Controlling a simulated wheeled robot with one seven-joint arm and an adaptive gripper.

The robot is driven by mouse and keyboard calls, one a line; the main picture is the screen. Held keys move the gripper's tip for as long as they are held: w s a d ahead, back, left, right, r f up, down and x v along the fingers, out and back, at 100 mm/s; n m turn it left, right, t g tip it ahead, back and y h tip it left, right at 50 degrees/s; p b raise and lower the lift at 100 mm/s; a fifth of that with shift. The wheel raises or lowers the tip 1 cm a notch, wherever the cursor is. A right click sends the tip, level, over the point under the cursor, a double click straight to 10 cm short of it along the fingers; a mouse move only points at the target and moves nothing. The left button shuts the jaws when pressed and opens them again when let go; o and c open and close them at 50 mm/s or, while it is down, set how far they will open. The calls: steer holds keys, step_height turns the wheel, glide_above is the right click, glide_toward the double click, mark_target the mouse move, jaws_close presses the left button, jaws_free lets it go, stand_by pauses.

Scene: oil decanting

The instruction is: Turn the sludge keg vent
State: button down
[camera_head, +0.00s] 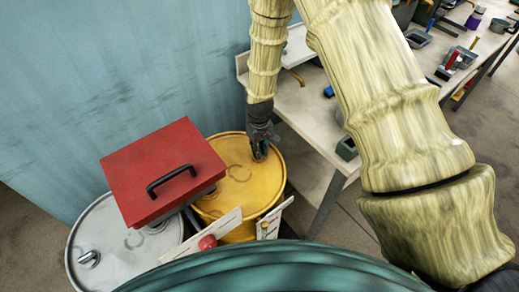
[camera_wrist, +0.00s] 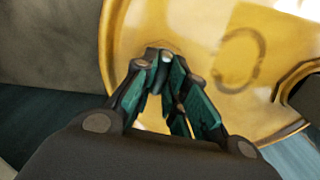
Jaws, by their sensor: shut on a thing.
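The yellow keg (camera_head: 228,180) stands by the wall at lower centre in the head view. Its yellow lid also fills the upper part of the wrist view (camera_wrist: 190,30). My gripper (camera_head: 260,152) reaches down to the right part of the lid. In the wrist view my gripper's dark green fingers (camera_wrist: 170,90) are closed around a small grey vent piece (camera_wrist: 166,56) near the lid's rim. The fingers hide most of the vent, so its angle cannot be told.
A red box with a black handle (camera_head: 163,170) sits left of the yellow keg, above a grey drum (camera_head: 105,245). White tags (camera_head: 272,220) stand before the keg. A workbench (camera_head: 310,110) with tools runs along the right, close to my arm.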

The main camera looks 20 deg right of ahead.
steer(key=shift+n, duration=0.8)
steer(key=c, duration=1.4)
jaws_free()
steer(key=shift+c, duration=0.2)
step_height(320, 180, up, 12)
